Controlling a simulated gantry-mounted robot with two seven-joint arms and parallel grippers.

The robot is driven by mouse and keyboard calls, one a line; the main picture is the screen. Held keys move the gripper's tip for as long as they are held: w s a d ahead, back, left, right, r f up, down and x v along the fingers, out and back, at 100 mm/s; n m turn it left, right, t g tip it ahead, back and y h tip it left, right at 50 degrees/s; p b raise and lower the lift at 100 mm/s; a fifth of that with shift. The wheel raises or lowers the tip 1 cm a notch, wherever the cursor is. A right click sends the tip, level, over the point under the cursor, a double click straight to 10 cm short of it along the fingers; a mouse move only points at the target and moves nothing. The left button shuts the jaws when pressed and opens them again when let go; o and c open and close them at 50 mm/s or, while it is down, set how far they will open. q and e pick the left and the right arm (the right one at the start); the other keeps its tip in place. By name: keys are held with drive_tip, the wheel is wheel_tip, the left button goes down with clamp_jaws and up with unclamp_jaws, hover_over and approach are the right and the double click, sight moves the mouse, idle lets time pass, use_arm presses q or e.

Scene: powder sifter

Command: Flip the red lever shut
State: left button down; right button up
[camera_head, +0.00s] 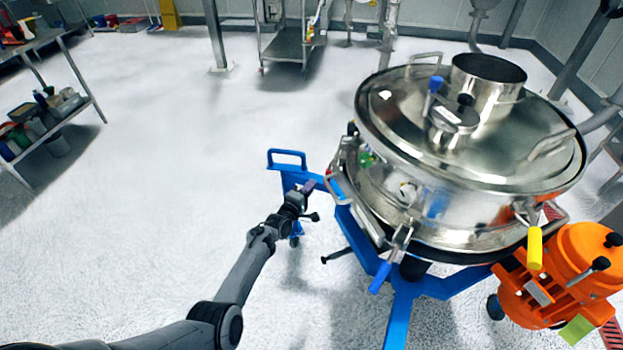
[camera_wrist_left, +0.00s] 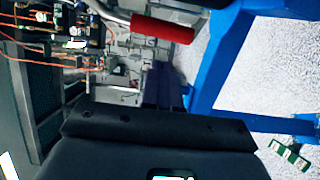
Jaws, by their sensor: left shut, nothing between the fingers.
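The powder sifter (camera_head: 470,200) is a round shiny metal drum with a domed lid on a blue frame. The red lever (camera_wrist_left: 163,27) shows in the left wrist view as a red cylindrical grip on a metal rod, lying across the upper middle. In the head view only a thin bit of red shows at the drum's left side. My left gripper (camera_head: 310,186) is shut and empty, just left of the drum. In the left wrist view its dark fingertips (camera_wrist_left: 163,85) are below the red grip in the picture, with no clear contact. My right gripper is not in view.
A blue-handled lever (camera_head: 380,277) and a yellow-handled lever (camera_head: 535,247) hang at the drum's front and right. The blue frame (camera_head: 405,310) has a raised handle (camera_head: 287,158) near my left gripper. An orange motor (camera_head: 560,275) is at right. Open floor lies left.

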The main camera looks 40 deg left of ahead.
use_arm(q)
drive_tip(key=s+d+p, duration=0.1)
drive_tip(key=s+p, duration=0.3)
drive_tip(key=s, duration=0.6)
drive_tip(key=shift+s+d, duration=0.15)
drive_tip(key=shift+s, duration=0.05)
drive_tip(key=shift+r, duration=0.1)
